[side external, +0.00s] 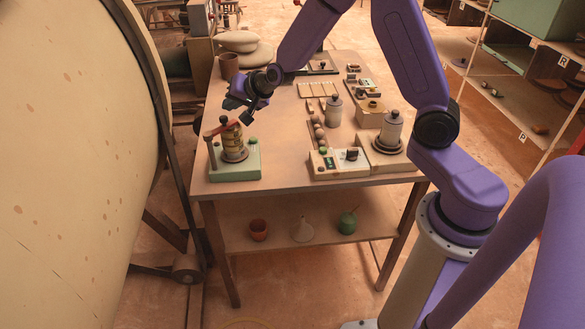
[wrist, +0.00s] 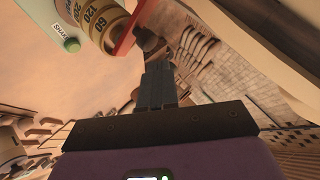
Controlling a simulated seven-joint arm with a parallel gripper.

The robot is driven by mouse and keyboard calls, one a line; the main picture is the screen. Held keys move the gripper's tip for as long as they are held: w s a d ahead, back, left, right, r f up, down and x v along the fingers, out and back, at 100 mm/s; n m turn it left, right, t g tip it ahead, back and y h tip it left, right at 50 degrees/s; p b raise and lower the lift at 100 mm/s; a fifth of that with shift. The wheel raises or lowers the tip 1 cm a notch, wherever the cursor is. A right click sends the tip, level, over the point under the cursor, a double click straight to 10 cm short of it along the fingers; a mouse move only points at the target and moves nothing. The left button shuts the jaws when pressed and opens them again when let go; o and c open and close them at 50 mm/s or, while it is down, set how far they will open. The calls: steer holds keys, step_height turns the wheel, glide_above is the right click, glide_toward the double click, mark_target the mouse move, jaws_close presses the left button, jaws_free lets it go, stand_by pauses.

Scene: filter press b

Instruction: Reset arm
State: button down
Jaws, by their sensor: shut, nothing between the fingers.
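My gripper (side external: 246,113) is at the far left part of the work table (side external: 290,125), raised in the air just above and right of the filter press. In the wrist view the two dark fingers (wrist: 160,85) are together and empty. The filter press has a pale green base (side external: 250,170), a stacked brass-coloured body (side external: 233,140) and a red arm (side external: 222,127) across its top. In the wrist view the numbered body (wrist: 98,20) and red arm (wrist: 132,27) are at the top, apart from the fingers.
Another grey canister (side external: 333,110) is behind. A large cream drum (side external: 80,150) is left of the table. The table's front middle is clear.

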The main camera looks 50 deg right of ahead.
steer(key=s+a+r+n+g+y, duration=0.25)
steer(key=s+a+n, duration=0.3)
steer(key=s, duration=0.45)
steer(key=s+a+r+n+g+y, duration=0.1)
steer(key=s+a+n+g, duration=0.2)
steer(key=s+a+n, duration=0.45)
steer(key=s+d+n+g+h, duration=0.2)
steer(key=s+d+n, duration=0.2)
steer(key=s, duration=0.8)
steer(key=s+d+n+g+h, duration=0.2)
steer(key=s+d, duration=0.4)
steer(key=s, duration=0.6)
steer(key=shift+s+d+r+n+g, duration=0.15)
steer(key=shift+s+r+n+g, duration=0.25)
steer(key=shift+n, duration=0.8)
